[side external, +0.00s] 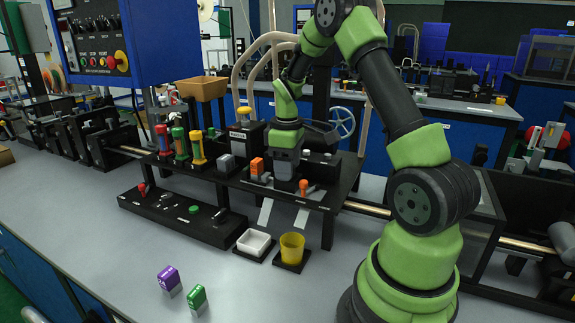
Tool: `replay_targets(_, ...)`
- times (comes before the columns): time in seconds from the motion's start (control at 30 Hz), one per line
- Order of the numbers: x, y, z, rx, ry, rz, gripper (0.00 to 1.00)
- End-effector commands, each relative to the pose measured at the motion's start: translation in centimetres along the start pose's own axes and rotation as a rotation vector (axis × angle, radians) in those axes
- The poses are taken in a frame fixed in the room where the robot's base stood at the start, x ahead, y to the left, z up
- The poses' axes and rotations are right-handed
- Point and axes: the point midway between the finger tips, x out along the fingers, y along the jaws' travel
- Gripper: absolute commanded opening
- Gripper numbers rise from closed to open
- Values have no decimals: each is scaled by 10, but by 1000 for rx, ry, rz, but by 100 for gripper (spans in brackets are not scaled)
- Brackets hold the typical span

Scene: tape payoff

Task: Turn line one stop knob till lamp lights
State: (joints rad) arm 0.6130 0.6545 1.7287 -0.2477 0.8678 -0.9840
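My gripper (284,180) points down over the black raised fixture (232,178), close to two orange parts (256,167) on it. Its fingers are small and partly hidden, so I cannot tell if they are open or touching anything. A low black panel (170,208) lies in front of the fixture. It carries a red handle (142,188), a green button (193,210) and a dark knob (220,216). A blue control box (135,40) at upper left has a red knob on yellow (120,60). No label readable here marks the line one stop knob, and I cannot make out a lit lamp.
A white tray (253,242) and a yellow cup (292,249) stand in front of the fixture. A purple block (168,278) and a green block (196,297) lie on the grey bench. Red, green and yellow cylinders (180,143) stand at the fixture's left. The front bench is mostly clear.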

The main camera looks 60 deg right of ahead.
Motion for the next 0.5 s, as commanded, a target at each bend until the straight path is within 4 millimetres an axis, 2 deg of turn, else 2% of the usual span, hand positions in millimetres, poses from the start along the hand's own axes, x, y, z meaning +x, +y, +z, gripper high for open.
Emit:
replay_targets(0.03, 0, 0, 0, 0, 0, 0, 41)
replay_targets(0.17, 0, 0, 0, 0, 0, 0, 11)
replay_targets(0.5, 0, 0, 0, 34, 0, 1, 10)
